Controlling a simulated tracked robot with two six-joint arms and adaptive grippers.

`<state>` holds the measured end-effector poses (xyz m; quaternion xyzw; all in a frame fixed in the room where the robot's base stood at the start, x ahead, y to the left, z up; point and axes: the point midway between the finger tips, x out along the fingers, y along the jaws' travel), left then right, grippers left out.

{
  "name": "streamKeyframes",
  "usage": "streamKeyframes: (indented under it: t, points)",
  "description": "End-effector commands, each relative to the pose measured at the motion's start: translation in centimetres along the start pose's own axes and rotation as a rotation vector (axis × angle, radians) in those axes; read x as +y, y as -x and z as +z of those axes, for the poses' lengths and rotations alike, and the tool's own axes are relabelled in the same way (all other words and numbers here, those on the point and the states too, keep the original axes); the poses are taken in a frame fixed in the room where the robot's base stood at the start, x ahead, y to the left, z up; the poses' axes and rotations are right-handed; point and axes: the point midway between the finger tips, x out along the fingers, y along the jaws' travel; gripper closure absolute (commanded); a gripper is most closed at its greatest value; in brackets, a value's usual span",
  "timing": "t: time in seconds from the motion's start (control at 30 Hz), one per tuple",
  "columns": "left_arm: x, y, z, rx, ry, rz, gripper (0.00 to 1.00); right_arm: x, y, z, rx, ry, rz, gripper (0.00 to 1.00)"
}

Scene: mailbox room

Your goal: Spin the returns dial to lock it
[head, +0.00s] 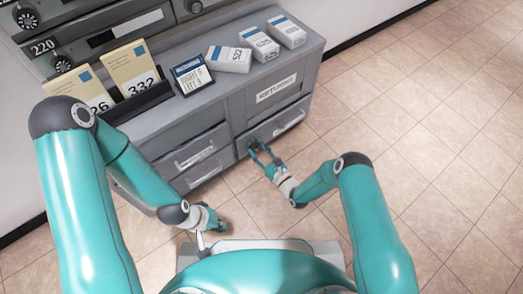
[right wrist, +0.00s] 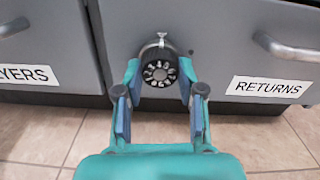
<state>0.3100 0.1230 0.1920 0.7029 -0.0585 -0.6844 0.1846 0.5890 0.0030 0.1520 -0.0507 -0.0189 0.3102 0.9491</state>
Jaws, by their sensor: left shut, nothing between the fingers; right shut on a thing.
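The returns dial (right wrist: 159,73) is a dark round knob with pale marks around its face, low on the grey cabinet. A small metal pointer (right wrist: 161,41) stands above it. The RETURNS label (right wrist: 271,87) is on the drawer front to its right. My right gripper (right wrist: 158,78) is shut on the dial, with one finger at each side; it also shows in the head view (head: 259,150), reaching the cabinet front. My left gripper (head: 201,238) is shut and empty, low in front of the cabinet, apart from it.
The grey cabinet (head: 285,75) carries white boxes (head: 230,59), a dark sign (head: 191,75) and yellow envelopes (head: 130,68) in a black holder. Drawers with bar handles (head: 196,157) are left of the dial. The tiled floor (head: 430,120) to the right is clear.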

Motion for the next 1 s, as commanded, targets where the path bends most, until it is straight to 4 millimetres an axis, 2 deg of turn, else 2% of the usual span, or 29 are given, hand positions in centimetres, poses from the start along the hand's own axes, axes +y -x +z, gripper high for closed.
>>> streamKeyframes:
  t: [0.23,0.67,0.7,0.83,1.0]
  points:
    - [-0.02,-0.05,0.0,0.0,0.0,0.0,1.0,-0.4,0.16,-0.44,0.012,-0.071,-0.013,0.96]
    - [-0.02,-0.05,0.0,0.0,0.0,0.0,1.0,-0.32,0.18,-0.5,0.014,-0.082,-0.012,0.96]
    - [-0.02,-0.05,0.0,0.0,0.0,0.0,1.0,-0.31,0.18,-0.5,0.014,-0.082,-0.012,0.58]
    - [-0.02,-0.05,0.0,0.0,0.0,0.0,1.0,-0.26,0.15,-0.42,0.011,-0.081,-0.011,0.36]
    - [-0.01,-0.03,0.0,0.0,0.0,0.0,1.0,-0.14,0.07,-0.26,0.008,-0.08,-0.007,0.36]
